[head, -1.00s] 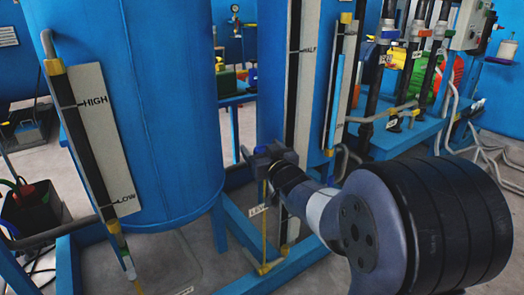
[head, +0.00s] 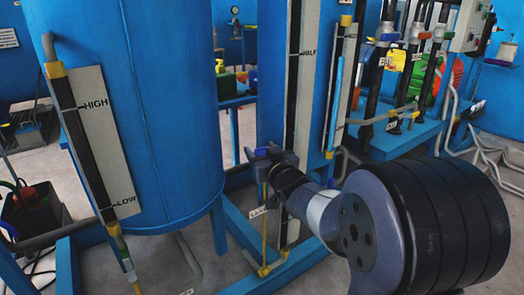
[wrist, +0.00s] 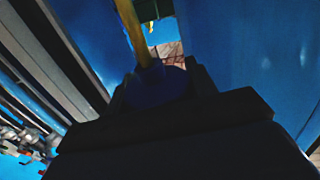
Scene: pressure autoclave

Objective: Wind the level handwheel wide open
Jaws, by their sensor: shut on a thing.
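The level handwheel is a dark blue wheel on a thin yellow pipe. In the wrist view the handwheel (wrist: 155,87) sits between the two dark jaws of my gripper (wrist: 160,82). My gripper is shut on it. In the head view my gripper (head: 268,158) is in front of the second blue tank, and only a bit of blue shows at its jaws. The handwheel is mostly hidden there. A white tag (head: 257,212) hangs on the yellow pipe (head: 264,240) below; its lettering is blurred.
A large blue tank (head: 160,120) with a HIGH/LOW gauge board (head: 103,140) stands at left. A second gauge board (head: 298,90) and a sight tube (head: 338,100) rise close behind my gripper. Blue frame rails (head: 240,235) run along the floor. Pipes and valves stand at right.

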